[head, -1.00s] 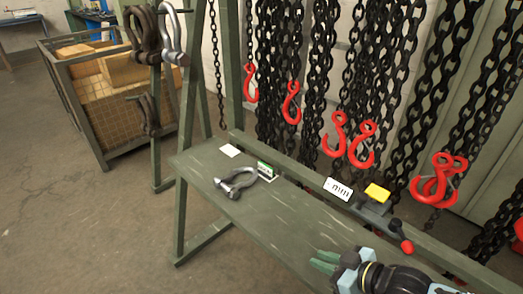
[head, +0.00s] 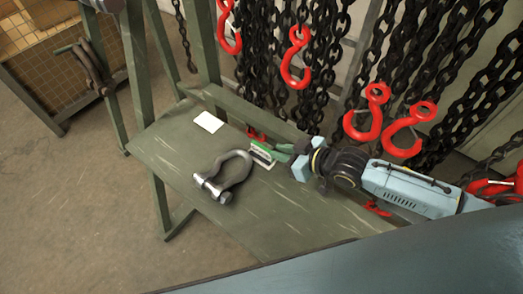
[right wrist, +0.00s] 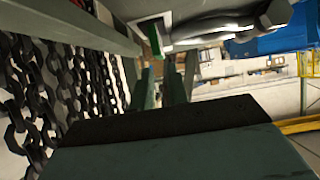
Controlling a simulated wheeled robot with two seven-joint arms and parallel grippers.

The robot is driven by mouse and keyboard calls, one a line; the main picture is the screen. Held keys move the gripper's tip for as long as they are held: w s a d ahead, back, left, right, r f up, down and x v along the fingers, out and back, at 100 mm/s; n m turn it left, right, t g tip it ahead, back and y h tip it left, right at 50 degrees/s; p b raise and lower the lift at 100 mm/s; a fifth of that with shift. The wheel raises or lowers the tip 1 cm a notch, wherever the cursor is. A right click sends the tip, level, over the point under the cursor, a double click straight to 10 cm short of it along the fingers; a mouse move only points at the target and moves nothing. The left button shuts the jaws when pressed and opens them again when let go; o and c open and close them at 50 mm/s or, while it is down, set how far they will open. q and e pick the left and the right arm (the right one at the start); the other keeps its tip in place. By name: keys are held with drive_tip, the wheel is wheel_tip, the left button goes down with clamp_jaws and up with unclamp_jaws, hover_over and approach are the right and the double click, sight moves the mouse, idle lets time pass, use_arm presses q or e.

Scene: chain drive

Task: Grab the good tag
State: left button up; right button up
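A small white tag with a green top band (head: 262,154) stands on the green bench, just right of a steel shackle (head: 222,177). My right gripper (head: 281,153) comes in from the right. Its green fingers look slightly apart, with their tips close to the tag's right side; I cannot tell whether they touch it. The tag shows edge-on, with its green band, in the right wrist view (right wrist: 157,38), beside the shackle (right wrist: 230,27). My left gripper is not in view.
A blank white card (head: 208,122) lies at the bench's far left. Chains with red hooks (head: 296,58) hang behind the bench (head: 165,150). A mesh-sided crate (head: 40,60) stands at the upper left. Bare bench lies in front of the shackle.

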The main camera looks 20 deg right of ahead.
sight(266, 149)
drive_tip(key=shift+x, duration=0.8)
drive_tip(key=shift+w+a+f, duration=0.1)
drive_tip(key=shift+w+f, duration=0.05)
drive_tip(key=shift+w, duration=0.05)
drive_tip(key=shift+w+a+f, duration=0.1)
drive_tip(key=shift+w+a, duration=0.05)
drive_tip(key=b+x, duration=0.1)
drive_tip(key=x, duration=0.3)
drive_tip(key=shift+w+a+f+b, duration=0.15)
drive_tip(key=shift+f+b, duration=0.1)
drive_tip(key=shift+b, duration=0.05)
drive_tip(key=shift+w+a+f, duration=0.1)
drive_tip(key=shift+w+a, duration=0.05)
drive_tip(key=shift+c, duration=0.3)
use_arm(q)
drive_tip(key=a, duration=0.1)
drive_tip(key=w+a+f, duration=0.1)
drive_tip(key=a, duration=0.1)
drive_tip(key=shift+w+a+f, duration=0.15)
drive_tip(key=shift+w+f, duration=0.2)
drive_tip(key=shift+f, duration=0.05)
use_arm(e)
clamp_jaws()
